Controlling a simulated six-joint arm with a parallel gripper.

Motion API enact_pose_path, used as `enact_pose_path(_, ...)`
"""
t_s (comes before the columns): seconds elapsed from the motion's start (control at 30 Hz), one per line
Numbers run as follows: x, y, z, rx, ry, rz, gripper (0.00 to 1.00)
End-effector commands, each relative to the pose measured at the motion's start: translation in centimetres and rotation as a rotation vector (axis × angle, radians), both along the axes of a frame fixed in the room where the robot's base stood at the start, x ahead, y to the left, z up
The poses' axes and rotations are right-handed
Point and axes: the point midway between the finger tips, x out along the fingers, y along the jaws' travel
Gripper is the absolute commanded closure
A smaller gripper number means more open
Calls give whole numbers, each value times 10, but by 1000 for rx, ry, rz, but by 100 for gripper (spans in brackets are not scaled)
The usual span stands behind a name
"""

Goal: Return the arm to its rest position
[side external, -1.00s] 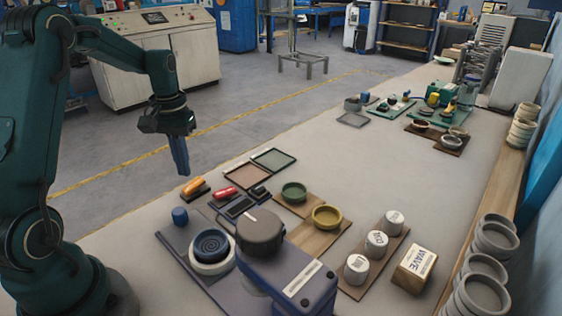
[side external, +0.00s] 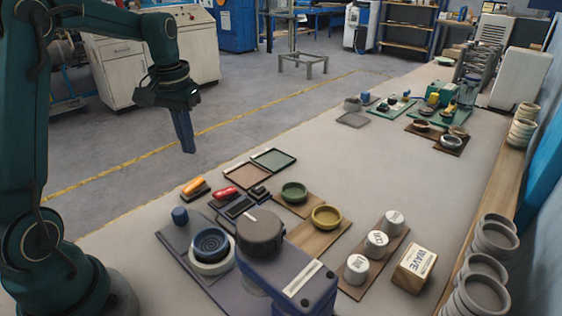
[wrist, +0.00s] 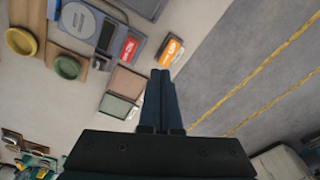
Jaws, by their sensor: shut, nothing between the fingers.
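My gripper (side external: 186,148) hangs from the dark green arm at the left of the side external view, fingers pointing down. It is shut and empty, raised in the air near the left edge of the bench. In the wrist view its closed fingers (wrist: 160,78) point up the picture, with nothing between them. The bench top (side external: 380,160) lies below and to the right of the gripper, and the gripper touches nothing.
Orange (side external: 193,187) and red (side external: 225,193) items and two shallow trays (side external: 273,159) lie nearest the gripper. Green (side external: 294,191) and yellow (side external: 327,216) bowls, white labelled cups (side external: 376,243) and a blue-grey machine (side external: 290,275) stand further right. Air around the gripper is clear.

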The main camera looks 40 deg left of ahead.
Motion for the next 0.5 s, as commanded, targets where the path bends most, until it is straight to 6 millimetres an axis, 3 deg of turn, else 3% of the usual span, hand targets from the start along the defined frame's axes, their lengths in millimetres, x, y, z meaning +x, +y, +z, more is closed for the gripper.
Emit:
enact_pose_path(0.2, -15, -64, 48, 64, -135, -167, 100)
enact_pose_path(0.5, -71, -133, 69, 99, -309, -355, 100)
